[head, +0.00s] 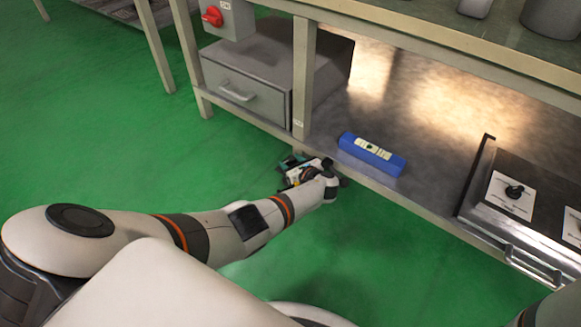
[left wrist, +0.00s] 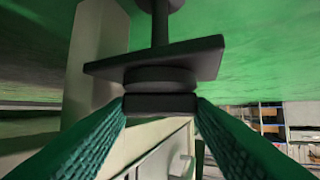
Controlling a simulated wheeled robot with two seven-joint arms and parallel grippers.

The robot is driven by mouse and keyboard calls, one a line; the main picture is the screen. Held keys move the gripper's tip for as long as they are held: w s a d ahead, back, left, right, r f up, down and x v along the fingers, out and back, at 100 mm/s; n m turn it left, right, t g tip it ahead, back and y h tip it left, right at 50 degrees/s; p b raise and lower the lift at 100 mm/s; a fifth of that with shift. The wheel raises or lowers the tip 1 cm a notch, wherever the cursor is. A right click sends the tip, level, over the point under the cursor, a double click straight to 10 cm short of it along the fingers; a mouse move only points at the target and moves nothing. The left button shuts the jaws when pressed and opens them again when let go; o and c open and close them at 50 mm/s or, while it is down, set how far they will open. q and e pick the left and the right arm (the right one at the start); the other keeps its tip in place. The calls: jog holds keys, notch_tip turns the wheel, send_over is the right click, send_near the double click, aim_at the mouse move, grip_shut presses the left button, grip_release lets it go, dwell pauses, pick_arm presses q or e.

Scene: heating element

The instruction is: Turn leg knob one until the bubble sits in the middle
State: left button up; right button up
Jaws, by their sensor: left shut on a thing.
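A blue spirit level (head: 385,160) lies on the lower shelf near its front edge. Its pale vial shows on top, but the bubble's place is too small to tell. My left gripper (head: 294,165) is low at the foot of the bench leg (head: 304,85), under the shelf edge. In the left wrist view its two green ribbed fingers (left wrist: 160,112) are closed on the sides of a dark leg knob (left wrist: 160,103). Above the knob in that view are a flat dark plate and a thin rod. My right gripper is not in view.
The metal shelf (head: 420,125) is bare around the level. A grey drawer unit (head: 245,95) stands left of the leg, below a box with a red switch (head: 212,16). A panel with a black dial (head: 514,191) is at the right. The green floor (head: 110,130) is open at left.

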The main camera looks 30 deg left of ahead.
pick_arm(q)
jog(key=shift+w+n+g+y+b, duration=0.15)
jog(key=shift+n+g+y+b, duration=0.35)
jog(key=shift+n+g+b, duration=0.35)
jog(key=o, duration=1)
jog(key=shift+r, duration=0.1)
